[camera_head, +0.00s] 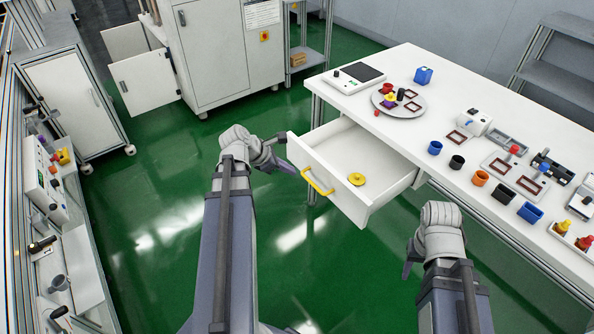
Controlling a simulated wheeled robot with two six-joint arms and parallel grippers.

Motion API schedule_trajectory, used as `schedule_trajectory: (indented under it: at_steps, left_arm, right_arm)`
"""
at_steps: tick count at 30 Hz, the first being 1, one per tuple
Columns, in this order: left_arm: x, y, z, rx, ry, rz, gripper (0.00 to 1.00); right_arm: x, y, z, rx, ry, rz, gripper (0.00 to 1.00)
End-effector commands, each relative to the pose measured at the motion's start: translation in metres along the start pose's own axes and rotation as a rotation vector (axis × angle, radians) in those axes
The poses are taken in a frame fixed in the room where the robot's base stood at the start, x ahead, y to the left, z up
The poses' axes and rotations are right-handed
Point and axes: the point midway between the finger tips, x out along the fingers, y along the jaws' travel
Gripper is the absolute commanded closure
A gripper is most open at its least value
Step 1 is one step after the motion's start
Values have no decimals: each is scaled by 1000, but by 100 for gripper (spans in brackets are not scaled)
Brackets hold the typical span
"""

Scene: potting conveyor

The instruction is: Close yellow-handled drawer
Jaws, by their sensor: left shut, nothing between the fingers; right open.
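The white drawer (368,205) with the yellow handle (317,182) is pulled out from under the white table. A yellow round piece (356,179) lies inside it. My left gripper (283,138) is shut and empty at the far left end of the drawer front, beside the front's corner and away from the handle. I cannot tell whether it touches the panel. My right gripper (409,268) is open and empty, low over the floor to the right of the drawer; its fingers are partly hidden by its wrist.
The white table (420,70) carries a grey round tray (398,103), a scale (359,77), and several colored cups and fixtures along its right part. A white cabinet (225,50) with an open door stands behind. Green floor (160,180) is clear to the left of the drawer.

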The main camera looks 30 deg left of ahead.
Motion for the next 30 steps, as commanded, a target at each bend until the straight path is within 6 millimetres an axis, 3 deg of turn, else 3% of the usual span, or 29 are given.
schedule_trajectory:
  at_steps: [1, 6, 14, 20, 30]
  left_arm:
    - [-5, 12, -14, -90, -20, 32, 100]
    - [-22, 33, -33, -286, -74, 92, 100]
    - [-23, 38, -36, -332, -89, 103, 100]
    - [4, 40, -37, -327, -88, 102, 100]
    - [70, 48, -33, -326, -88, 102, 100]
  right_arm:
    - [7, -1, 0, 0, 0, 0, 50]
    - [11, -1, -1, 0, 0, 0, 50]
    - [14, -1, -1, 0, 0, 0, 50]
    - [34, -3, -2, 0, 0, 0, 50]
    - [82, -8, -5, 0, 0, 0, 50]
